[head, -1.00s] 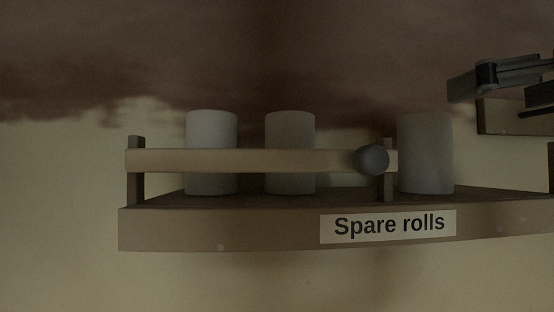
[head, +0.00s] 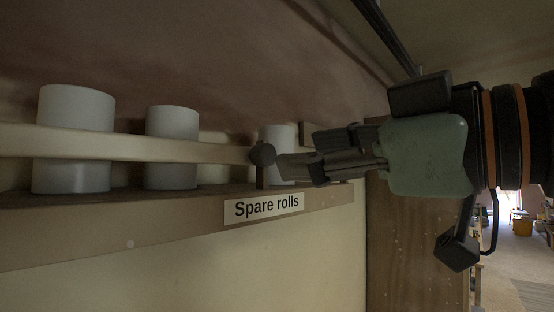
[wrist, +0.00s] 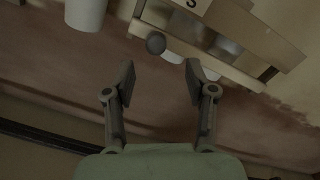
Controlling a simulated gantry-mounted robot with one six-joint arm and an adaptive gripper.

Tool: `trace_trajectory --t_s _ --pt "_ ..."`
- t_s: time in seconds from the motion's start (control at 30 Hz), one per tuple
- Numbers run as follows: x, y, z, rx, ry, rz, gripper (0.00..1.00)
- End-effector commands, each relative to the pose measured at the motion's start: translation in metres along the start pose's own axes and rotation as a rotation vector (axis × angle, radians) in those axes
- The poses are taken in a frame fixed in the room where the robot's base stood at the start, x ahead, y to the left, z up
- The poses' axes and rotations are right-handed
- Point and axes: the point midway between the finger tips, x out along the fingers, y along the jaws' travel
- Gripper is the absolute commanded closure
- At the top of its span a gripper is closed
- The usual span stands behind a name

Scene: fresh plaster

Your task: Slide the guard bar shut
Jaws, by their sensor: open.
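The pale guard bar (head: 120,146) runs along the front of the shelf, in front of two white rolls, from the left edge of the head view. Its dark round knob (head: 263,155) is at its right end, and the bar leaves the rightmost roll (head: 283,134) uncovered. My gripper (head: 288,166) reaches in from the right, its fingertips close to the knob and partly hiding that roll. In the wrist view my gripper (wrist: 160,75) is open and empty. The knob (wrist: 156,43) lies just beyond the fingertips, in line with the gap; contact is not visible.
The wooden shelf (head: 130,225) carries a "Spare rolls" label (head: 265,208) on its front. A middle roll (head: 172,124) and a left roll (head: 76,108) stand behind the bar. A short dark post stands by the knob. The wall is close behind the shelf.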

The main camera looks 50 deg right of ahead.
Motion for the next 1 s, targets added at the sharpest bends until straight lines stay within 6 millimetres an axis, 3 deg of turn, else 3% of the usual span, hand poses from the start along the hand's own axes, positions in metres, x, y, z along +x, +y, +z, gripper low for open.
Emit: trace_trajectory --t_s 0.17,0.5,0.83,0.87,1.0 --pt "0.012 0.001 -0.002 0.004 0.001 -0.001 0.44" --pt "0.07 0.002 -0.003 0.005 0.0 0.0 0.44" --pt "0.078 0.001 0.0 0.003 -0.001 0.004 0.44" --pt "0.078 0.001 0.0 0.003 -0.001 0.004 0.46" --pt "0.078 0.002 0.0 0.003 -0.001 0.004 0.69"
